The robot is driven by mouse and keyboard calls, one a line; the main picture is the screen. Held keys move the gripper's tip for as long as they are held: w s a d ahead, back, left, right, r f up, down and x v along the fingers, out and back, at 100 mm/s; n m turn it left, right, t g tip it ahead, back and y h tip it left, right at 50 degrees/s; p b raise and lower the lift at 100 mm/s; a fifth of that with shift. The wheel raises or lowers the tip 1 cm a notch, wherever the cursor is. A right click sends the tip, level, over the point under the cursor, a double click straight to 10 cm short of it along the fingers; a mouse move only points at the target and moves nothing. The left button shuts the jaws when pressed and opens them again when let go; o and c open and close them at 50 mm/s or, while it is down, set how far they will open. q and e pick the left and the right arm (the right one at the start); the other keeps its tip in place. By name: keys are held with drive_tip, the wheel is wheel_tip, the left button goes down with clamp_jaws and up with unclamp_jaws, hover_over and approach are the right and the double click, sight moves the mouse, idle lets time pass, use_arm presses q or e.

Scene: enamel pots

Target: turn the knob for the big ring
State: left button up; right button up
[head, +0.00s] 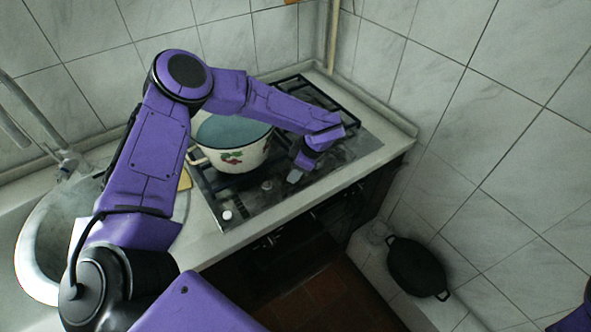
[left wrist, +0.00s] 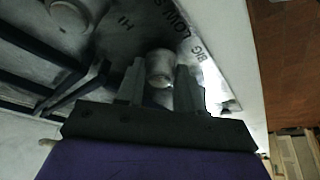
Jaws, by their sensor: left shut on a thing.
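My left gripper (head: 295,176) reaches down over the front strip of the hob (head: 250,205). In the left wrist view the two fingers of this gripper (left wrist: 160,82) stand on either side of a pale round knob (left wrist: 160,66) and are shut on it. The word BIG is printed on the plate beside this knob, with LOW and HI near it. Another knob (left wrist: 72,14) shows at the upper left there. In the head view a white knob (head: 227,215) sits at the near left end of the strip. The held knob is hidden there by the gripper. My right gripper is not in view.
A cream enamel pot (head: 237,155) with a berry pattern stands on the hob, close under my left arm. A sink (head: 40,240) with a tap lies to the left. A black pan (head: 417,267) is low on the right. Tiled walls close the back and right.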

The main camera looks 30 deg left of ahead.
use_arm(q)
drive_tip(key=shift+n, duration=0.4)
drive_tip(key=o, duration=1)
drive_tip(key=b+v, duration=0.2)
drive_tip(key=v, duration=0.8)
drive_tip(key=shift+w+r+b, duration=0.2)
drive_tip(key=shift+r+b, duration=0.1)
